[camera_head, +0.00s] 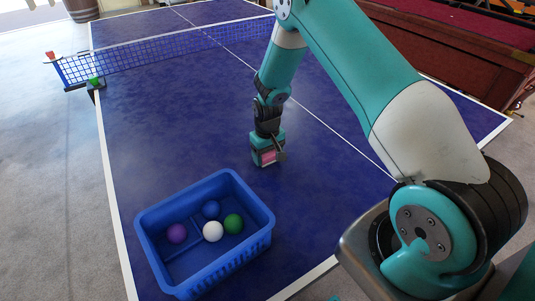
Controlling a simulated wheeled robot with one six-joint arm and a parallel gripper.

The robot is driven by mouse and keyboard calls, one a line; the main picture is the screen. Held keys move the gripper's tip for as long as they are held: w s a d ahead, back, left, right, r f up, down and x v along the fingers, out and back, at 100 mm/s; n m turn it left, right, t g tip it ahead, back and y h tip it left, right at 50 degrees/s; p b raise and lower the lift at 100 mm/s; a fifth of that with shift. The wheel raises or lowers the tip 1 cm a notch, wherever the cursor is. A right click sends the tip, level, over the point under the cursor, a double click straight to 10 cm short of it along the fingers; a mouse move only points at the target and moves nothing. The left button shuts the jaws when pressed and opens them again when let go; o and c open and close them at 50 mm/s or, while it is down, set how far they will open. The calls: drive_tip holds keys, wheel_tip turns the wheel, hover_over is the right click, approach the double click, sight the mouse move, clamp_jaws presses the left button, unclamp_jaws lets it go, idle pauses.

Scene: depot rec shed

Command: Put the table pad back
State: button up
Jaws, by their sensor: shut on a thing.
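My gripper (268,160) is low over the blue table tennis table (150,130), right of and beyond the blue crate. It is shut on a small pink thing (267,156), which shows between the jaws and may be the table pad. Most of the pink thing is hidden by the gripper. I cannot tell whether it touches the table top.
A blue crate (258,238) stands at the near end with a purple, a blue, a white and a green ball inside. The net (150,53) crosses the table farther back. A small red thing (51,56) and a green thing (95,81) sit by its left post.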

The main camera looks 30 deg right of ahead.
drive_tip(key=shift+f, duration=0.1)
drive_tip(key=o, duration=0.5)
drive_tip(key=shift+f, duration=0.1)
drive_tip(key=o, duration=0.4)
drive_tip(key=shift+r, duration=0.55)
wheel_tip(320, 180, up, 12)
drive_tip(key=b, duration=0.2)
drive_tip(key=s+a+r+n+y, duration=0.1)
drive_tip(key=s+a+r+n, duration=0.1)
drive_tip(key=s+a+r, duration=0.55)
drive_tip(key=s+a+r+n+y, duration=0.1)
drive_tip(key=s+a+r, duration=0.4)
drive_tip(key=s, duration=0.5)
drive_tip(key=s+a+r+n+y, duration=0.2)
drive_tip(key=s+a+r+n, duration=0.2)
drive_tip(key=s, duration=0.7)
wheel_tip(320, 180, up, 2)
drive_tip(key=shift+a+r, duration=0.1)
drive_tip(key=shift+a, duration=0.9)
